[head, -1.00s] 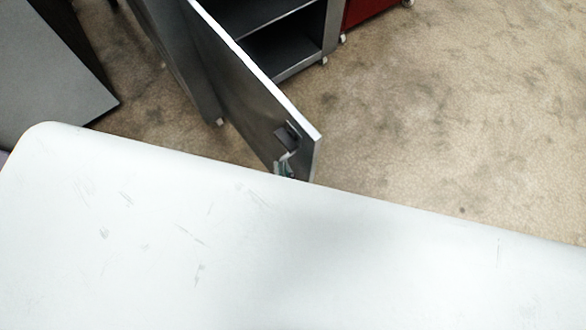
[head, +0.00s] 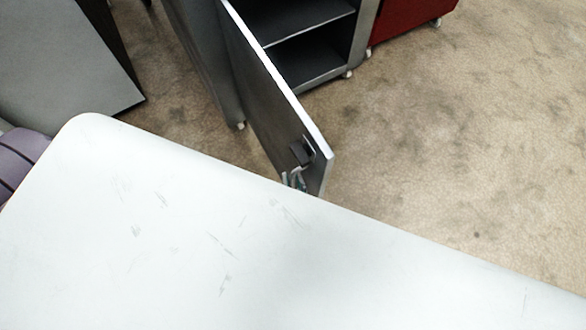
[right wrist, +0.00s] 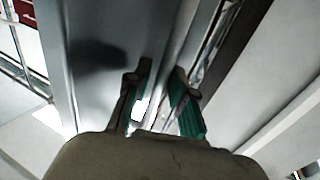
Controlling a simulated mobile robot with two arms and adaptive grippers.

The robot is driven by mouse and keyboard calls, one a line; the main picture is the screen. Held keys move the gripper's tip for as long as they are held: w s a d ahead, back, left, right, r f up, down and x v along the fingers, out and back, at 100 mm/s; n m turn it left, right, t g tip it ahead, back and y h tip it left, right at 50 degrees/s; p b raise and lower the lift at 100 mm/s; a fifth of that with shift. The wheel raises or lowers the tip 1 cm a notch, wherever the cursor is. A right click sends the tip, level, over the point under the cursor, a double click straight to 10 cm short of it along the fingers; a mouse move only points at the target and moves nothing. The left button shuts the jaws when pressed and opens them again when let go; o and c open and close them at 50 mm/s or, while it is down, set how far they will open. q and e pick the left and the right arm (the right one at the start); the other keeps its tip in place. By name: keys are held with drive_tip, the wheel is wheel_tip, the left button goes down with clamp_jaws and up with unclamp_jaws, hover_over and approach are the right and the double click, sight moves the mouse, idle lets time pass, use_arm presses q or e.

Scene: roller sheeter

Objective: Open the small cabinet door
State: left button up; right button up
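The small cabinet's grey door (head: 265,95) stands swung wide open in the head view, with dark shelves (head: 310,50) showing beside it. A black latch or handle (head: 301,152) sits near the door's free end. My right gripper (head: 294,180) is just below that part, close to the door's face, and mostly hidden by the white surface. In the right wrist view my right gripper (right wrist: 160,90) has its green-padded fingers apart in front of grey panels. I see nothing clearly held between them; contact with the door cannot be told. My left gripper is not in view.
A white scratched surface (head: 200,240) with a rounded corner fills the foreground. A red cabinet (head: 405,18) stands beyond the shelves. A grey panel (head: 65,60) and a purple ribbed object (head: 20,160) are at the left. The carpet (head: 450,150) right of the door is clear.

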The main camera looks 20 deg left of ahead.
drive_tip(key=shift+s, duration=0.1)
drive_tip(key=shift+s+d+f, duration=0.1)
drive_tip(key=shift+s+d, duration=0.1)
drive_tip(key=v, duration=1.1)
drive_tip(key=shift+s+d, duration=0.1)
